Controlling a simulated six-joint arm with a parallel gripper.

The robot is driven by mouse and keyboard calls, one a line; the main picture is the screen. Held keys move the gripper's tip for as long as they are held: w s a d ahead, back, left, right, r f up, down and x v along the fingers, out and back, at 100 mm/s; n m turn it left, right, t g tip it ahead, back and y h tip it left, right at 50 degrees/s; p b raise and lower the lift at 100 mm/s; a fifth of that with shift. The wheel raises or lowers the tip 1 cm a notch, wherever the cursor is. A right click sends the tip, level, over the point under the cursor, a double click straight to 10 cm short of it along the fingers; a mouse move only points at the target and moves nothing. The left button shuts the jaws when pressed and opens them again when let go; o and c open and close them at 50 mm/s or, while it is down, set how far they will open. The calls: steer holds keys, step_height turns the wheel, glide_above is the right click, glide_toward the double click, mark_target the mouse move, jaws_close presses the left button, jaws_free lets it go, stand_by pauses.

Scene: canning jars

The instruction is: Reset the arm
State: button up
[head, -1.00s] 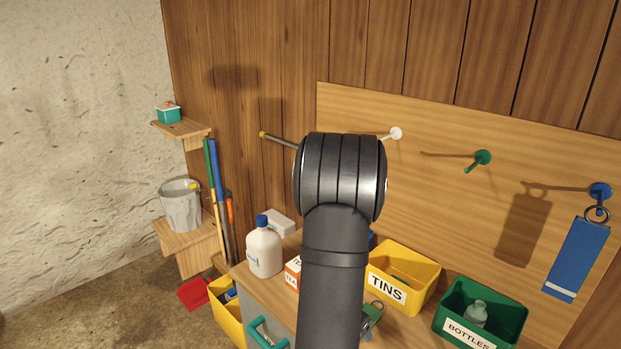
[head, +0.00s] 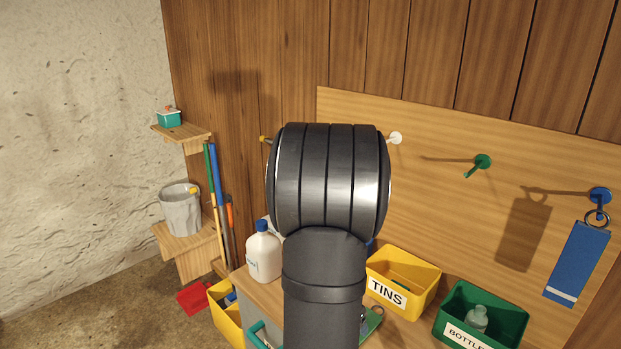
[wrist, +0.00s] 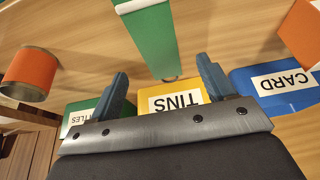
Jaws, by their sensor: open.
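My gripper (wrist: 163,82) shows in the wrist view with its two blue fingers spread wide and nothing between them. Beyond the fingertips a green tag (wrist: 150,40) with a white stripe lies on the wooden worktop, apart from the gripper. Its ring is near the yellow TINS bin (wrist: 172,98). In the head view my arm fills the middle and hides the gripper. Part of the green tag (head: 373,322) shows beside the arm, in front of the TINS bin (head: 402,278).
A green BOTTLES bin (head: 482,315) holds a bottle. A blue CARD bin (wrist: 275,88) and an orange can (wrist: 30,72) show in the wrist view. A blue tag (head: 577,260) hangs on a blue peg. A white jug (head: 263,255) stands left of my arm.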

steer(key=v, duration=1)
steer(key=x, duration=1.7)
steer(key=shift+s, duration=0.3)
steer(key=shift+w+d+f, duration=0.15)
steer(key=shift+f, duration=0.15)
steer(key=r, duration=0.4)
steer(key=shift+s+d+r, duration=0.3)
steer(key=s+d+r, duration=0.6)
steer(key=s+d, duration=0.2)
steer(key=w+a+r+n, duration=0.1)
steer(key=w+a, duration=0.3)
steer(key=w, duration=0.2)
steer(key=shift+w+r+n, duration=0.3)
steer(key=shift+w, duration=0.1)
steer(key=shift+o, duration=0.6)
